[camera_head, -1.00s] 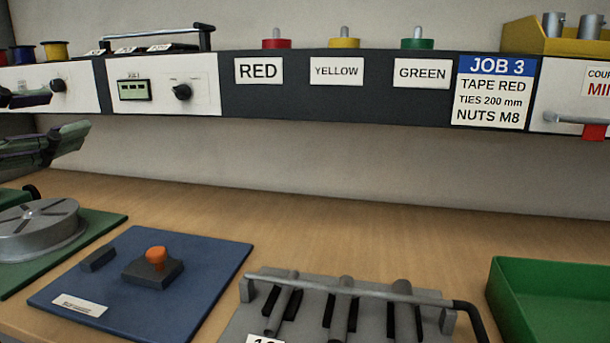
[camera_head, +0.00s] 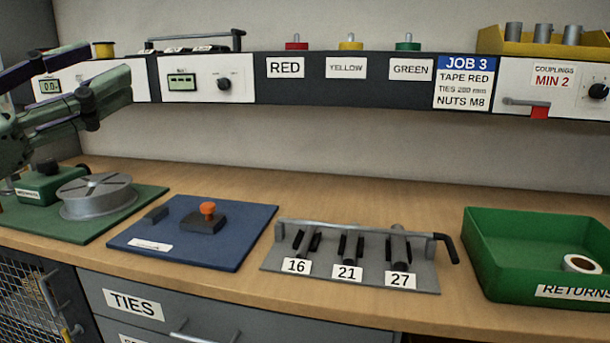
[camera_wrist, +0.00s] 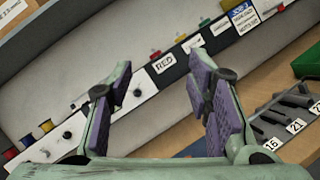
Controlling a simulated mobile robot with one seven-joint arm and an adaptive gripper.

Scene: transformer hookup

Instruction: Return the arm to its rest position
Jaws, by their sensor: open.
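My gripper (camera_head: 72,82) is at the left of the head view, raised above the bench in front of the shelf panel. Its green fingers with purple pads are spread. In the wrist view my gripper (camera_wrist: 165,100) is open, with nothing between the pads. The fingers touch nothing that I can see. Part of my arm is cut off by the left edge of the head view.
Below stand a grey reel (camera_head: 97,197) on a green mat, a blue mat (camera_head: 235,245) with an orange-knobbed block, a grey rack (camera_head: 425,278) labelled 16, 21, 27, and a green returns tray (camera_head: 487,270) holding a tape roll. The shelf panel (camera_head: 310,90) overhangs the bench's back.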

